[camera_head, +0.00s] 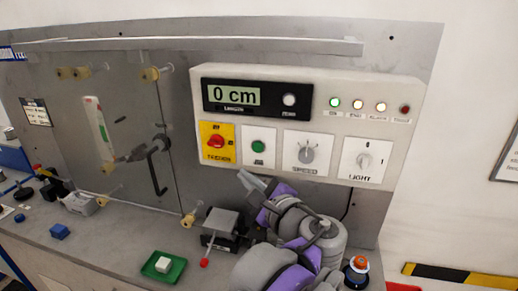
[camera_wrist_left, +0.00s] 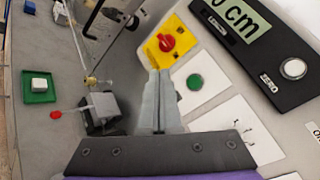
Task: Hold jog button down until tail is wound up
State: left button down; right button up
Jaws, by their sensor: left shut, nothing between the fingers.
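The green jog button (camera_head: 258,147) sits on a white plate of the control panel (camera_head: 210,90); its label is too small to read. It also shows in the left wrist view (camera_wrist_left: 194,82). My left gripper (camera_head: 248,180) is shut and empty. Its fingertips are just below the button's plate in the head view, apart from the button. In the left wrist view the fingertips (camera_wrist_left: 160,76) are beside the button, below the red knob (camera_wrist_left: 167,41). The length display (camera_head: 234,95) reads 0 cm. I cannot make out the tail. My right gripper is not in view.
A red knob on yellow (camera_head: 215,141), a grey dial (camera_head: 306,155) and a light switch (camera_head: 363,160) flank the button. A clear door (camera_head: 120,130) with a black handle is at left. A grey-topped device (camera_head: 222,222) and green tray (camera_head: 178,271) stand on the bench.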

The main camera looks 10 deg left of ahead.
aim_at(258, 147)
pick_arm(q)
jog(key=w, duration=0.8)
jog(key=shift+w+d, duration=0.1)
jog(key=shift+w, duration=0.3)
jog(key=shift+w, duration=0.1)
dwell(1.8)
jog(key=shift+w, duration=0.35)
